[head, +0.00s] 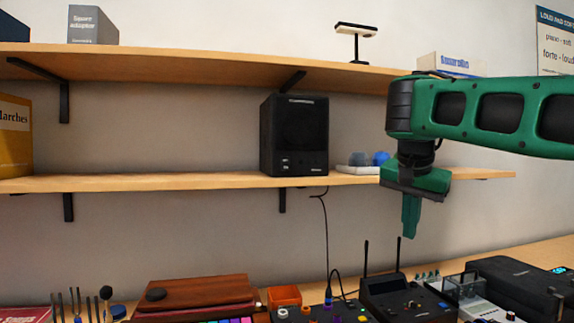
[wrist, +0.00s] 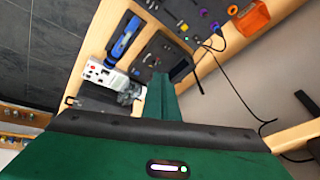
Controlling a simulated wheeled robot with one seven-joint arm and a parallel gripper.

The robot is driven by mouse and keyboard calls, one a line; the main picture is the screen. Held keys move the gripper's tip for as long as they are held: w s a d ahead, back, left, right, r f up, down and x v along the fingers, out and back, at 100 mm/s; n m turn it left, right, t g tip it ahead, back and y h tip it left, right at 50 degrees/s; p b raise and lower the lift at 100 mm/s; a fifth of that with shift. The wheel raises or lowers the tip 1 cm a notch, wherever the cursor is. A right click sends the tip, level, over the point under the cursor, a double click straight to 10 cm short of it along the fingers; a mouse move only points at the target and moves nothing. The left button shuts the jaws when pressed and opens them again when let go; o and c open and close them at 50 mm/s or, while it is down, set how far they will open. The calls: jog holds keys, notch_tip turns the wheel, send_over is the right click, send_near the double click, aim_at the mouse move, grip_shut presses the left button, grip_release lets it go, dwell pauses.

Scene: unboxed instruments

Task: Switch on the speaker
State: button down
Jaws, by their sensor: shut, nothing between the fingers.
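The speaker (head: 295,135) is a black upright box on the lower wall shelf in the head view. Its front faces me, with small light marks and controls near its lower left. I cannot tell from the picture whether it is on. My gripper (head: 411,230) is to the right of the speaker and lower, in front of the shelf's right part, pointing down and apart from everything. Its green fingers are shut and empty. In the wrist view the fingers (wrist: 160,95) point over the table gear. The speaker is not clearly seen there.
The lower shelf (head: 120,182) also holds a yellow box (head: 14,137) and a white item with blue pieces (head: 380,159). The upper shelf (head: 190,66) is above the speaker. A dark device with two antennas (head: 400,295) stands below my gripper. A cable (head: 326,235) hangs below the speaker.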

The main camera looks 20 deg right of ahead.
jog(key=w+a+r+m+t+y, duration=0.1)
jog(key=w+a+r+m+t, duration=0.1)
jog(key=a+r, duration=0.8)
jog(key=w+a+r+m+t+y, duration=0.1)
jog(key=w+a+r+m, duration=0.3)
jog(key=a+r, duration=0.7)
jog(key=shift+w+a+r+t+y, duration=0.2)
jog(key=shift+w+a+t+y, duration=0.3)
jog(key=shift+a+t, duration=0.45)
jog(key=shift+w+f, duration=0.1)
jog(key=shift+w, duration=0.05)
